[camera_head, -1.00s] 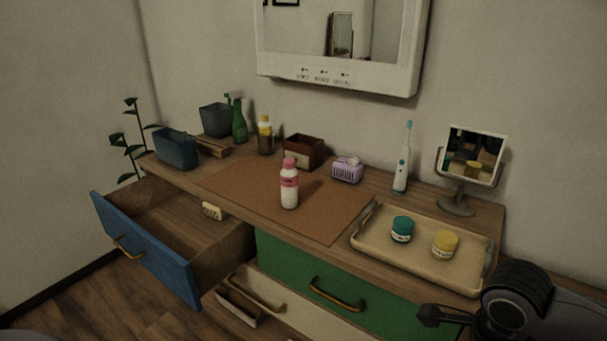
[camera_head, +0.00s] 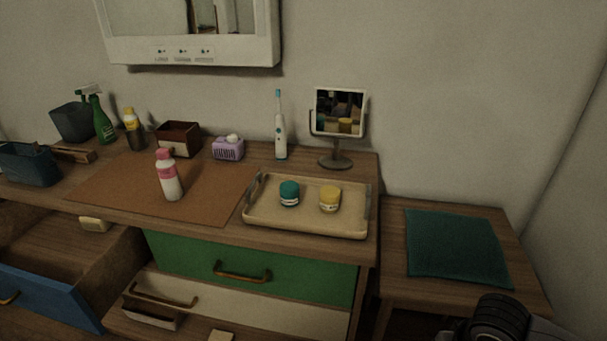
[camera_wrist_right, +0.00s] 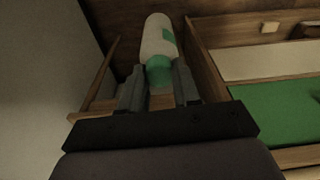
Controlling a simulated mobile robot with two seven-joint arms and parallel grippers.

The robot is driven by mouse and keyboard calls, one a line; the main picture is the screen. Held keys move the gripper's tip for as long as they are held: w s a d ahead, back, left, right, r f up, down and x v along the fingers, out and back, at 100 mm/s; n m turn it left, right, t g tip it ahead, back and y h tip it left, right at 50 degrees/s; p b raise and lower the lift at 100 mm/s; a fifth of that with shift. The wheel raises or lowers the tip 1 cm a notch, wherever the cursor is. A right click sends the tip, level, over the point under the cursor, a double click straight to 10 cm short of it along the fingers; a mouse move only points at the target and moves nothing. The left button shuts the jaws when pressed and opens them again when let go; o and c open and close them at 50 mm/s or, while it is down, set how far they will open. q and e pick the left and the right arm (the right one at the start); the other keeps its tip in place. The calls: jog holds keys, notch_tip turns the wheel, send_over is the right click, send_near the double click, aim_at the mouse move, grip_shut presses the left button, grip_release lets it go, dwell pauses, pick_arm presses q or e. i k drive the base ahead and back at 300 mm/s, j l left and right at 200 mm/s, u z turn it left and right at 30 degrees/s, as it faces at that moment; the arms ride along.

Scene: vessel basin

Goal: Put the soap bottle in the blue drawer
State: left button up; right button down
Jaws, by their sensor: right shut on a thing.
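The blue drawer (camera_head: 45,293) stands pulled open at the lower left in the head view, partly cut off by the picture edge. A pale yellow block (camera_head: 95,223) lies inside it. In the right wrist view my right gripper (camera_wrist_right: 159,78) is shut on a white bottle (camera_wrist_right: 156,36) with a green cap and green label patch. Another white bottle (camera_head: 170,182) with a pink cap and label stands upright on the brown mat (camera_head: 225,185). No readable label shows which bottle is soap. My right gripper's fingers are out of the head view. My left gripper is not in view.
A tray (camera_head: 262,218) with a teal jar (camera_head: 289,193) and a yellow jar (camera_head: 329,199) sits on the counter's right. The green drawer (camera_head: 300,272) is shut. A cream drawer (camera_head: 230,305) lies below. A low side table (camera_head: 395,245) holds a teal cloth (camera_head: 455,245).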

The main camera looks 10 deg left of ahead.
aim_at(51, 263)
jog(key=k+j+u, duration=0.1)
jog(key=j+u, duration=0.3)
jog(key=j, duration=0.8)
jog(key=i+j+u, duration=0.1)
jog(key=j+u, duration=0.3)
jog(key=j, duration=0.8)
